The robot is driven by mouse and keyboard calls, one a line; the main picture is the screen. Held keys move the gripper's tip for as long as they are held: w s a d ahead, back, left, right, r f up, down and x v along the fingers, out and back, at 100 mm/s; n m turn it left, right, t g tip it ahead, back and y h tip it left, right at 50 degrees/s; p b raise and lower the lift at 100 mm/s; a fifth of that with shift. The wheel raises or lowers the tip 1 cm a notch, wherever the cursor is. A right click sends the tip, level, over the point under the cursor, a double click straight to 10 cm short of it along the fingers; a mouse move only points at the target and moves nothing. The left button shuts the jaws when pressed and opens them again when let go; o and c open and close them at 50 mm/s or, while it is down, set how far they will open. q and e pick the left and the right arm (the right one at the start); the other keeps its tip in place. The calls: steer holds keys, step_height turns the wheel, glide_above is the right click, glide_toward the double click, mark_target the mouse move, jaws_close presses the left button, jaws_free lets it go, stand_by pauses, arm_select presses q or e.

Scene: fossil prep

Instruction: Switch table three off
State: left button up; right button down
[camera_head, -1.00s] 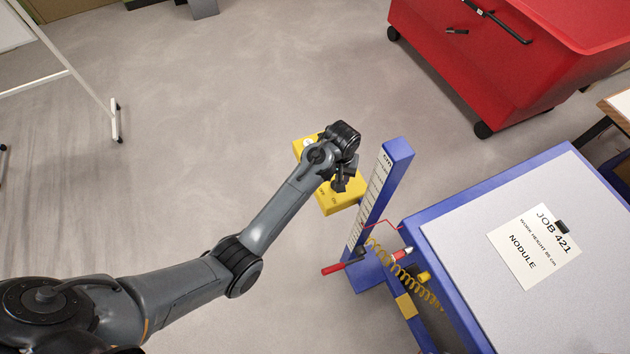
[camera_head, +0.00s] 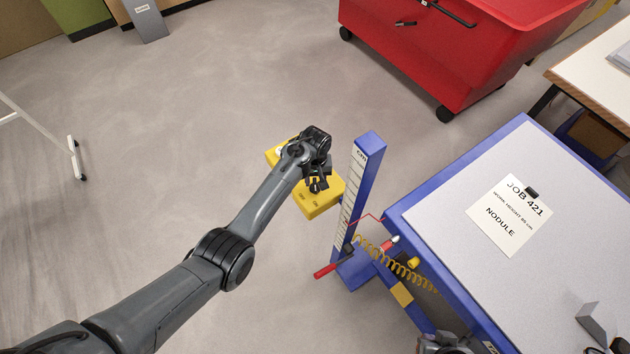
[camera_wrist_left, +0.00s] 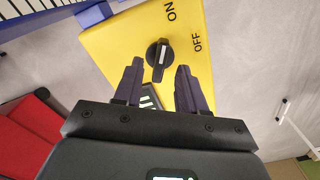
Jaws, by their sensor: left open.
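A yellow switch box (camera_head: 322,203) hangs beside the blue table (camera_head: 398,213), left of its scale post. In the left wrist view the box (camera_wrist_left: 120,45) carries a black rotary knob (camera_wrist_left: 158,54) with a white pointer line. ON is printed above the knob and OFF to its right; the pointer is nearly upright, toward the ON side. My left gripper (camera_head: 317,186) is at the box. Its open fingers (camera_wrist_left: 160,70) lie either side of the knob's lower part in the wrist view; contact cannot be told.
A blue post with a cm scale (camera_head: 359,180) stands close right of the box. A red-handled crank (camera_head: 328,270) and a coiled yellow hose (camera_head: 400,271) are below it. A card reading JOB 421 (camera_head: 510,215) lies on the table.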

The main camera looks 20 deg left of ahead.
arm_select(q)
steer(key=shift+f, duration=1.1)
jaws_close()
